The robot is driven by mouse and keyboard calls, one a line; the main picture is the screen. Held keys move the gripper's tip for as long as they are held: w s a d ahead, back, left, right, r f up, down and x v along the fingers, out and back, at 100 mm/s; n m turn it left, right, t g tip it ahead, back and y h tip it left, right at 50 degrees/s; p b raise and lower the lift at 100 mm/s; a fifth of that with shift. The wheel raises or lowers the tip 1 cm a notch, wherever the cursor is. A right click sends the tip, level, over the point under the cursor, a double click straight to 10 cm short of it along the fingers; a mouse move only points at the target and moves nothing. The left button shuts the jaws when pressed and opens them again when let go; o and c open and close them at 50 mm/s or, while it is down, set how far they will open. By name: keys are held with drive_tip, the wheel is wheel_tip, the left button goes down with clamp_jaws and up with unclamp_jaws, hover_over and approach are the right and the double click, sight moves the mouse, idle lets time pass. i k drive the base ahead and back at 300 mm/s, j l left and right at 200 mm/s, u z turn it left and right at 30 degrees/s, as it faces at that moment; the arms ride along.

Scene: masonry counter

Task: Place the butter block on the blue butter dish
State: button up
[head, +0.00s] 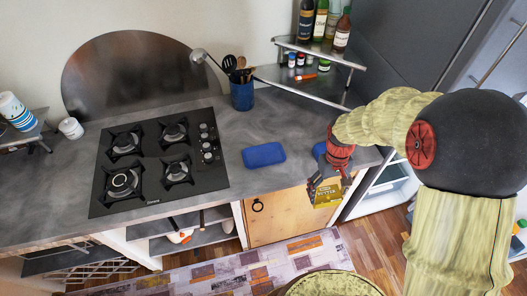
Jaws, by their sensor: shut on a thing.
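My gripper (328,188) is shut on a yellow butter block (327,196) with printed lettering. It holds the block in front of the counter's front edge, above the floor as seen from here. A blue, rounded rectangular piece (263,155) lies on the counter to the left of my gripper. A second blue piece (319,149) shows on the counter behind my gripper, mostly hidden by it. I cannot tell which of the two is the butter dish and which may be its lid.
A black gas hob (160,160) is set in the grey counter (232,190) at left. A blue utensil holder (242,96) stands at the back. A corner shelf (318,50) holds bottles and jars. The counter between hob and blue piece is clear.

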sight(264, 156)
drive_tip(key=i+j, duration=0.2)
drive_tip(key=i, duration=0.25)
drive_tip(key=i+j, duration=0.2)
drive_tip(key=i, duration=0.25)
